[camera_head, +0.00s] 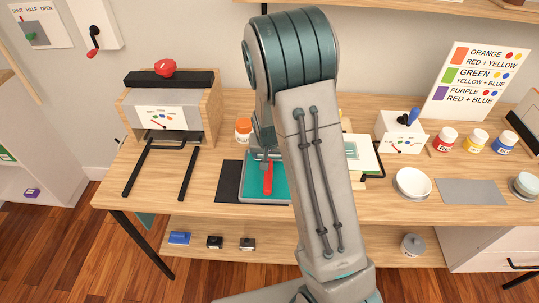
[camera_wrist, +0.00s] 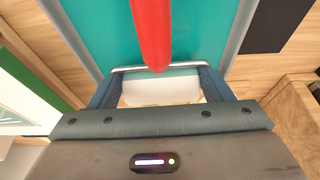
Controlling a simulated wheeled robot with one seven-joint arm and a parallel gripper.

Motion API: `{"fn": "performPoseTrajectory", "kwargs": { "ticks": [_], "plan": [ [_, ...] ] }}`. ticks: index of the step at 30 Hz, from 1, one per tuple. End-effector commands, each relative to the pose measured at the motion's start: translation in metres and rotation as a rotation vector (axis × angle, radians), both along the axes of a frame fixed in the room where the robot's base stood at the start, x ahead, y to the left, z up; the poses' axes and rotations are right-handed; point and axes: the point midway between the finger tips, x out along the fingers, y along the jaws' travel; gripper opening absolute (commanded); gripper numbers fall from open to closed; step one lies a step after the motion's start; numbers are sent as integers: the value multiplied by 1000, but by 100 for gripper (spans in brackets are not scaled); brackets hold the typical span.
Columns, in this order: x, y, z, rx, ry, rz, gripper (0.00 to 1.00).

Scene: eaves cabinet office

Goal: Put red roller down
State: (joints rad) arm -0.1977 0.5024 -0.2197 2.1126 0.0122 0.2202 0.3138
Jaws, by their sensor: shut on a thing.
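The red roller (camera_head: 267,180) is over the teal tray (camera_head: 283,193) in the head view, partly hidden by my arm. Its red handle (camera_wrist: 152,35) comes in from the top of the wrist view, toward a metal frame and a pale roller part between my fingers. My gripper (camera_wrist: 160,88) is shut on the roller. The teal tray (camera_wrist: 100,30) lies beneath it, with grey side rims. I cannot tell whether the roller touches the tray.
A black mat (camera_head: 228,182) lies left of the tray. A white bowl (camera_head: 413,183) and grey mat (camera_head: 470,192) are at the right, with paint jars behind. A wooden box with a red knob (camera_head: 165,67) stands at the left. Bare tabletop shows left of the black mat.

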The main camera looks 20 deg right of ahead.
Motion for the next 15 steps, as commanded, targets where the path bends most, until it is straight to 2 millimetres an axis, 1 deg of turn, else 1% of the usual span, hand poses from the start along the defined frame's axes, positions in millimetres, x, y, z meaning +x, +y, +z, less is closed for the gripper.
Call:
{"fn": "performPoseTrajectory", "kwargs": {
  "ticks": [3, 10, 14, 15],
  "plan": [
    [0, -1, -6, 0, 0, -1, 45],
    [0, -1, -7, 0, -1, 0, 45],
    [0, -1, -11, 0, -1, 0, 45],
    [0, -1, -10, 0, -1, 0, 81]
  ]
}}
